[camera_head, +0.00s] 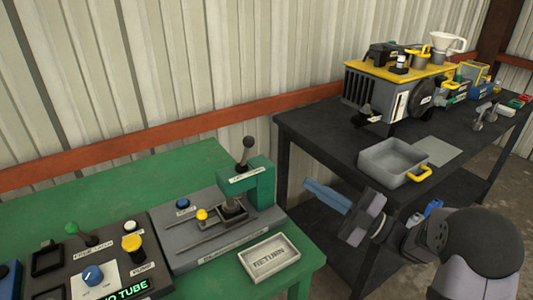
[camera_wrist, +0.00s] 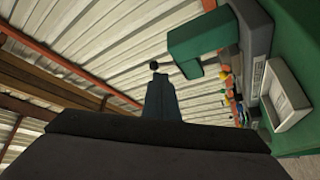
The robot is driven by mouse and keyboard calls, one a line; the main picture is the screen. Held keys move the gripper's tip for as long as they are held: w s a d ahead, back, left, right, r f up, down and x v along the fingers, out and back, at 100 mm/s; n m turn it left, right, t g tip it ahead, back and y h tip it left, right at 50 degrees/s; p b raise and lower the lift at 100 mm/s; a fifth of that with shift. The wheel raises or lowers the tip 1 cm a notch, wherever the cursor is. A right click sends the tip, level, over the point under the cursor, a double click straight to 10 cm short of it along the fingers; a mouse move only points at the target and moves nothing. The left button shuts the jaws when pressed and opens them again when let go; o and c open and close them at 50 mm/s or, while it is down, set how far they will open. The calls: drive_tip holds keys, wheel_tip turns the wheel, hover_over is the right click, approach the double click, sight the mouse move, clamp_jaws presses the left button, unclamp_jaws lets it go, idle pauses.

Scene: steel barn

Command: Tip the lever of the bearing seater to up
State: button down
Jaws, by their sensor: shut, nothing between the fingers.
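The bearing seater (camera_head: 222,232) stands on the green bench, with a grey base and a green press frame (camera_head: 262,184). Its lever (camera_head: 248,143) is a thin rod with a black ball knob, rising above the frame nearly upright with a slight lean. My gripper (camera_head: 312,188) is shut and empty, with its blue fingers pointing left, to the right of the press frame and apart from it. In the wrist view my fingertips (camera_wrist: 160,80) point toward a black ball (camera_wrist: 154,65), apparently the lever's knob, beside the green frame (camera_wrist: 200,52). The gap between them is hard to judge.
A pale tray marked RETURN (camera_head: 270,257) sits in front of the seater. A control panel (camera_head: 100,265) with knobs is at left. The dark table (camera_head: 310,130) behind my gripper holds a grey bin (camera_head: 388,165) and a yellow-topped machine (camera_head: 400,80). The space above the bench is free.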

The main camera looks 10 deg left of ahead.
drive_tip(key=w+a+r+p, duration=0.1)
drive_tip(key=a+r+p, duration=0.1)
drive_tip(key=a, duration=0.4)
drive_tip(key=w+a+r+n+p, duration=0.1)
drive_tip(key=a+r+p, duration=0.2)
drive_tip(key=a, duration=0.3)
drive_tip(key=shift+w+a+r+y, duration=0.2)
drive_tip(key=shift+w+r+y, duration=0.15)
drive_tip(key=shift+r, duration=0.25)
drive_tip(key=shift+s+a+r+n+g+b, duration=0.15)
drive_tip(key=shift+s+r+n+g+b, duration=0.1)
drive_tip(key=shift+n+g+b, duration=0.45)
drive_tip(key=shift+s+a+r+n+g+h+b, duration=0.25)
drive_tip(key=shift+s+a+n+h+b, duration=0.3)
drive_tip(key=shift+n+b, duration=0.4)
drive_tip(key=shift+s+a+r+n+g+h+b, duration=0.15)
drive_tip(key=shift+s+a+n+g+h+b, duration=0.4)
drive_tip(key=shift+n, duration=0.7)
drive_tip(key=shift+s+a+r+n+g+h+b, duration=0.1)
drive_tip(key=shift+s+a+r+n+h+b, duration=0.15)
drive_tip(key=shift+n+h+b, duration=0.6)
drive_tip(key=shift+n, duration=0.25)
drive_tip(key=s+d+b, duration=0.2)
drive_tip(key=d+b, duration=0.1)
drive_tip(key=d, duration=1)
drive_tip(key=shift+s+d, duration=0.2)
drive_tip(key=shift+d, duration=0.15)
